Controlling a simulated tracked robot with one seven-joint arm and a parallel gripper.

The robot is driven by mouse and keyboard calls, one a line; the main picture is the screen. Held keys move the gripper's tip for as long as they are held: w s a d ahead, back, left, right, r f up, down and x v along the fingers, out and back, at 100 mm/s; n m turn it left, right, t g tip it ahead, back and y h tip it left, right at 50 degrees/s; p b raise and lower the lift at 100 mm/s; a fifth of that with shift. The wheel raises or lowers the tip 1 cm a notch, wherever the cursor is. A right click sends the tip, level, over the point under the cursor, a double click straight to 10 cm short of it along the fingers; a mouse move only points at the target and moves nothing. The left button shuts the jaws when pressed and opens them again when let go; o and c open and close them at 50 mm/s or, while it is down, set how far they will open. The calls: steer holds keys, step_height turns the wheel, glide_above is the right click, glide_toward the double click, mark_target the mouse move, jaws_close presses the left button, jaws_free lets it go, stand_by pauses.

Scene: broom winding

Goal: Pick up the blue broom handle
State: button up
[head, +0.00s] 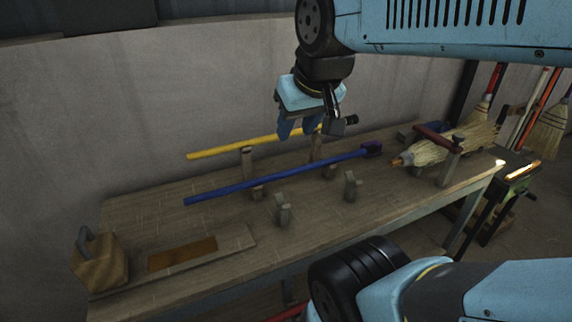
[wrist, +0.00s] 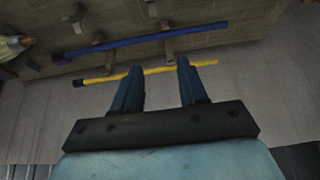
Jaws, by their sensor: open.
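The blue broom handle (head: 270,178) lies slantwise across the table, resting on small upright supports, with a dark end piece (head: 372,148) at its right end. In the wrist view the blue handle (wrist: 150,39) runs across the upper part, beyond the fingertips. A yellow handle (head: 222,149) lies behind it, closer to the wall. My gripper (head: 298,132) is open and empty, above the table near the yellow handle. In the wrist view the fingertips of my gripper (wrist: 160,68) overlap the yellow handle (wrist: 157,71). I cannot tell their exact height above it.
Wooden supports (head: 283,212) stand on the table (head: 320,232). A straw broom head (head: 440,150) lies at the right end. A wooden block with a handle (head: 100,262) sits at the front left. More brooms (head: 548,128) stand at the far right. A wall (head: 140,100) backs the table.

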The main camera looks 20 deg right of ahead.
steer(key=shift+o, duration=1.3)
steer(key=shift+w, duration=0.15)
steer(key=shift+o, duration=0.6)
steer(key=w+d+f+m+g+h, duration=0.1)
steer(key=w+d+f+m, duration=0.1)
steer(key=w+m, duration=0.2)
steer(key=w+d+f+m+g+h, duration=0.1)
steer(key=w+d+f+m+g, duration=0.1)
steer(key=w+m, duration=0.3)
steer(key=w+f, duration=0.1)
steer(key=w, duration=0.2)
steer(key=shift+w+d+h, duration=0.2)
steer(key=shift+w+h, duration=0.1)
steer(key=shift+w, duration=0.05)
steer(key=m+g+h, duration=0.2)
steer(key=m+g, duration=0.1)
steer(key=m, duration=0.6)
glide_toward(297, 167)
steer(key=x, duration=1)
steer(key=shift+w, duration=0.1)
